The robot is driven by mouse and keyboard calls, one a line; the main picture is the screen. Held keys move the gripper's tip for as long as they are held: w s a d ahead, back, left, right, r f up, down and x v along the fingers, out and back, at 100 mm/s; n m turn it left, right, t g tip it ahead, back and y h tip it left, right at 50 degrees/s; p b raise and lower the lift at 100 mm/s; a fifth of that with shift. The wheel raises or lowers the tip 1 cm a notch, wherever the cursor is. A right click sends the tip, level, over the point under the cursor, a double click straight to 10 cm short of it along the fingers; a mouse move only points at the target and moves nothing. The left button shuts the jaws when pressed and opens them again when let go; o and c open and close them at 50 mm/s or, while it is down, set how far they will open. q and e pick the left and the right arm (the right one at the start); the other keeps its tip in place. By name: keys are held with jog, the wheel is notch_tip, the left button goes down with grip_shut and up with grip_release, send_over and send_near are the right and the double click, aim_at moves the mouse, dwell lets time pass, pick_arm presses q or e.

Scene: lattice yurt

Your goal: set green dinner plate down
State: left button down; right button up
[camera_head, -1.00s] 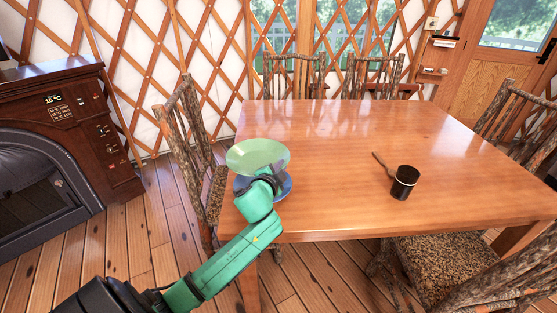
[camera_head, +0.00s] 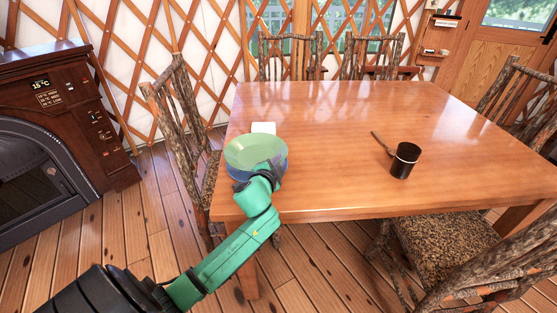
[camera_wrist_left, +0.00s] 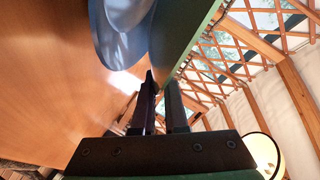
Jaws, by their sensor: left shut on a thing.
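The green dinner plate (camera_head: 250,152) is over the table's near left corner, right above a blue dish (camera_head: 240,175) that shows below its near rim. I cannot tell whether the plate touches the dish. The dish's middle is hidden. My right gripper is not in view.
The wooden table (camera_head: 330,130) is mostly clear. A small white item (camera_head: 263,128) lies just behind the plate. A log chair (camera_head: 182,120) stands at the table's left side.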

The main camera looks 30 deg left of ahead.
pick_arm(q)
jog(key=shift+f+b, duration=0.3)
jog(key=shift+f, duration=0.4)
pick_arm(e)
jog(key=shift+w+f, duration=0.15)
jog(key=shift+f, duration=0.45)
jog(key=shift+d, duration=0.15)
pick_arm(q)
jog(key=c, duration=0.9)
grip_release()
jog(key=shift+o, duration=0.2)
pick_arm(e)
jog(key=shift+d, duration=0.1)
pick_arm(q)
jog(key=v, duration=1.4)
jog(key=shift+s+r, duration=0.15)
jog(key=shift+s, duration=0.2)
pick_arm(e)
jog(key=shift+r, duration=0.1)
